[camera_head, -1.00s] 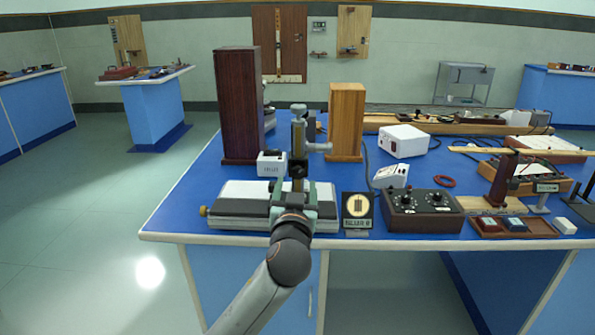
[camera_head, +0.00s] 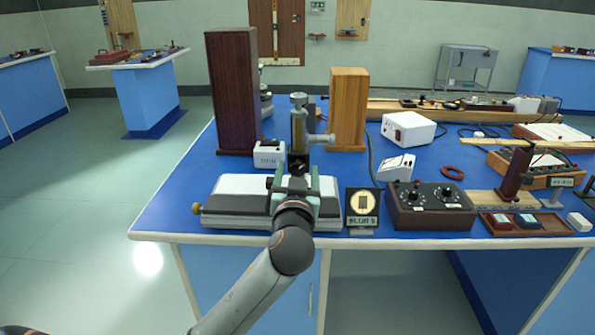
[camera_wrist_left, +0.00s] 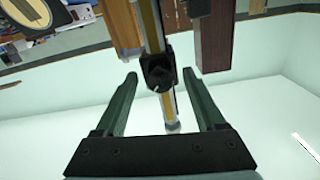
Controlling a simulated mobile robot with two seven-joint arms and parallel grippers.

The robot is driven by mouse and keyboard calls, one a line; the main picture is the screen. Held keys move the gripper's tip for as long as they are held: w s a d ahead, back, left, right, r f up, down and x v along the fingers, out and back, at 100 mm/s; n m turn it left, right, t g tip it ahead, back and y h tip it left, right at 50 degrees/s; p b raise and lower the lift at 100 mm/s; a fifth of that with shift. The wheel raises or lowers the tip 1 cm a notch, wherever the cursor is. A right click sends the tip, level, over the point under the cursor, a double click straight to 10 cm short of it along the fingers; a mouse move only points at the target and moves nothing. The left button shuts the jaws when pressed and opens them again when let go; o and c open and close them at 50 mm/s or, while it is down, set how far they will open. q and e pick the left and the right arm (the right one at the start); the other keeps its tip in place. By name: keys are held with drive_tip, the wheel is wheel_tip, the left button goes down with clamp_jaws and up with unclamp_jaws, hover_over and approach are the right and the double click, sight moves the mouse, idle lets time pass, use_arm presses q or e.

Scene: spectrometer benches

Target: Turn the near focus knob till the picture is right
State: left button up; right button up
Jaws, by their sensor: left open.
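A travelling microscope (camera_head: 299,128) with an upright grey and brass tube stands on a white and grey base (camera_head: 235,194) at the bench's near left. A black focus knob (camera_wrist_left: 158,73) shows in the left wrist view, on the near side of the tube. My left gripper (camera_wrist_left: 160,76) is open, with its two green fingers on either side of the knob. Clear gaps show there, and I cannot tell whether either finger touches it. In the head view the gripper (camera_head: 300,182) hides much of the tube's lower part.
A dark wooden box (camera_head: 232,95) and a lighter one (camera_head: 348,108) stand behind the microscope. A control box (camera_head: 430,207) with two dials stands right of the display. The blue bench (camera_head: 180,205) is clear at its left end. Cables and white instruments lie further right.

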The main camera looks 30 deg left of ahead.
use_arm(q)
drive_tip(key=shift+c, duration=0.4)
clamp_jaws()
drive_tip(key=shift+r, duration=0.1)
